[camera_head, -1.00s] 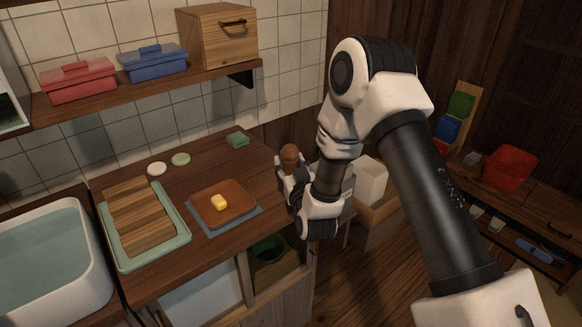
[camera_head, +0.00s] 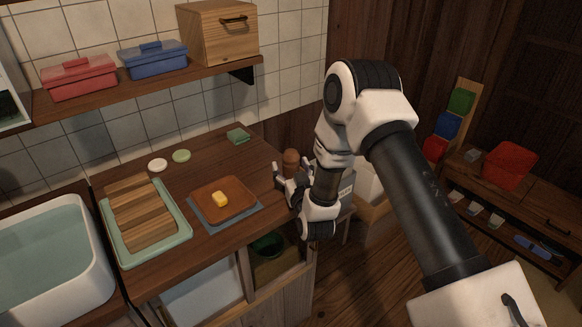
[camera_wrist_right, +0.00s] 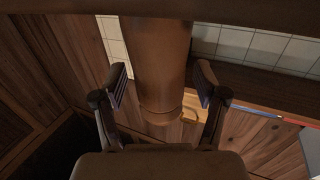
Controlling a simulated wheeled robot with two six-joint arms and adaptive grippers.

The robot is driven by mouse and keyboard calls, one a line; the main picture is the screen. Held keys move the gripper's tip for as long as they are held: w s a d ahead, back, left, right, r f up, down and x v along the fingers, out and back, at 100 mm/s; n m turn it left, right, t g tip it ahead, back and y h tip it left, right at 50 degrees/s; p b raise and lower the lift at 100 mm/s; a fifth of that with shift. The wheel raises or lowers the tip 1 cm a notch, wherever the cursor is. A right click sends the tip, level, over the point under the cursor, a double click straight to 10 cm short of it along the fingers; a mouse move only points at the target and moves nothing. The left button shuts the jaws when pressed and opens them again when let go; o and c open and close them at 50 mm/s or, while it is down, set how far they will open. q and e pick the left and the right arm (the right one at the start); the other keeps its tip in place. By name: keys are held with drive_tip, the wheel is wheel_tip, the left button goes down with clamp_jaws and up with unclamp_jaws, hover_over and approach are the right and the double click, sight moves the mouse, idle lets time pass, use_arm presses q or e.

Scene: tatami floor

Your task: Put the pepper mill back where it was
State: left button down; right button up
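The brown wooden pepper mill (camera_head: 291,160) is upright at the right end of the counter in the head view. Its lower part is hidden behind my right gripper (camera_head: 286,184). In the right wrist view the mill (camera_wrist_right: 158,65) fills the middle, between the two spread fingers of the right gripper (camera_wrist_right: 161,88). Gaps show between the mill and the fingers, so the gripper looks open. I cannot tell exactly what the mill's base rests on. My left gripper is not in view.
On the counter (camera_head: 165,270) are a green tray (camera_head: 183,240) with a wooden board, a brown plate (camera_head: 240,198) with a yellow piece, and a green sponge (camera_head: 238,137). A grey box (camera_head: 345,190) stands close beside the right gripper. A sink (camera_head: 95,255) is at left.

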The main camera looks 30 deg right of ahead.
drive_tip(key=shift+r, duration=0.1)
drive_tip(key=shift+r, duration=0.2)
drive_tip(key=b+v, duration=0.2)
drive_tip(key=v, duration=1)
drive_tip(key=s+a+f+n+g+y, duration=0.1)
drive_tip(key=s+a+f+g+y, duration=0.2)
drive_tip(key=f, duration=0.4)
drive_tip(key=s+a+f+n+g, duration=0.1)
drive_tip(key=s+a+f+g, duration=0.2)
drive_tip(key=f, duration=0.4)
drive_tip(key=s+a+f+g+y, duration=0.1)
drive_tip(key=s+f+g+y, duration=0.15)
drive_tip(key=s+f, duration=0.35)
drive_tip(key=s+a+f+g+p, duration=0.1)
drive_tip(key=s+f+g, duration=0.1)
drive_tip(key=s+g, duration=0.2)
drive_tip(key=s+a+f+n+g+p, duration=0.1)
drive_tip(key=s+a+f+g+p, duration=0.1)
drive_tip(key=s, duration=0.8)
drive_tip(key=shift+f+g, duration=0.5)
drive_tip(key=shift+g, duration=0.75)
